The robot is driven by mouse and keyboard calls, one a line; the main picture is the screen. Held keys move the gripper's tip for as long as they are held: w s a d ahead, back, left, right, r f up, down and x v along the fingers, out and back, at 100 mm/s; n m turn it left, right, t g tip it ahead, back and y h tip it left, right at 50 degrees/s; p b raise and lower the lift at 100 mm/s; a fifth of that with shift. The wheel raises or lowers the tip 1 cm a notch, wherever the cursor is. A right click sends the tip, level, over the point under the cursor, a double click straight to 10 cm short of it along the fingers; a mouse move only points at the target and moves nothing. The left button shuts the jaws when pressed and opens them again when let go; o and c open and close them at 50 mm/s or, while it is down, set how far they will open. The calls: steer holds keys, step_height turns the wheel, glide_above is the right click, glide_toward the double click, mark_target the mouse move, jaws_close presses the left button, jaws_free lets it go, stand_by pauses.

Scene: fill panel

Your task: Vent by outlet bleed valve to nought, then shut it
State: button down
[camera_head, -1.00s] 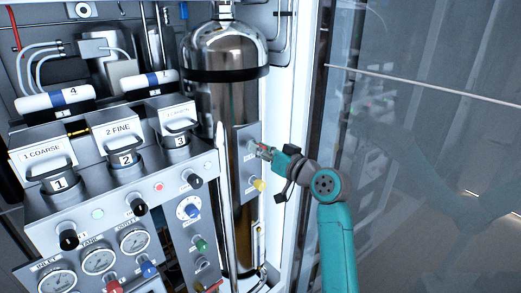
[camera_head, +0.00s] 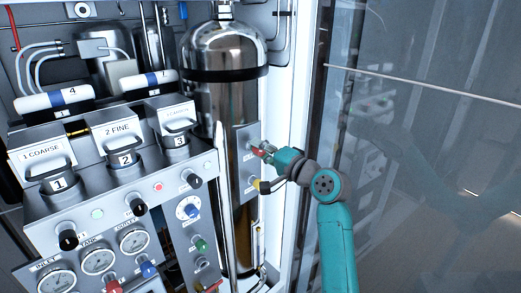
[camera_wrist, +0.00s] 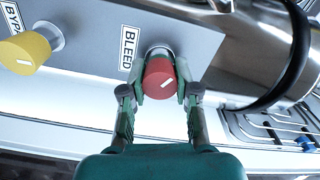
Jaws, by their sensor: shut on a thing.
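The red bleed knob (camera_wrist: 160,80) sits on a grey plate beside the printed word BLEED in the wrist view. A white line on its face lies slightly tilted. My gripper (camera_wrist: 160,88) is shut on this knob, one finger on each side. In the head view my gripper (camera_head: 267,152) reaches the plate from the right, and the red knob (camera_head: 257,152) shows just past its tips. The outlet gauge (camera_head: 133,240) is on the panel at lower left; its reading is too small to tell.
A yellow bypass knob (camera_wrist: 27,53) is on the same plate, left of the bleed knob. A steel cylinder (camera_head: 220,95) stands behind the plate. A glass door (camera_head: 420,130) is on the right. The tank gauge (camera_head: 98,260) and inlet gauge (camera_head: 57,281) are at lower left.

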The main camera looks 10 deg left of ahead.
steer(key=m, duration=0.6)
steer(key=shift+f, duration=0.15)
steer(key=m, duration=0.5)
steer(key=shift+f+m, duration=0.1)
steer(key=shift+m, duration=0.3)
steer(key=c, duration=0.8)
jaws_free()
steer(key=v, duration=1.2)
steer(key=shift+s, duration=0.1)
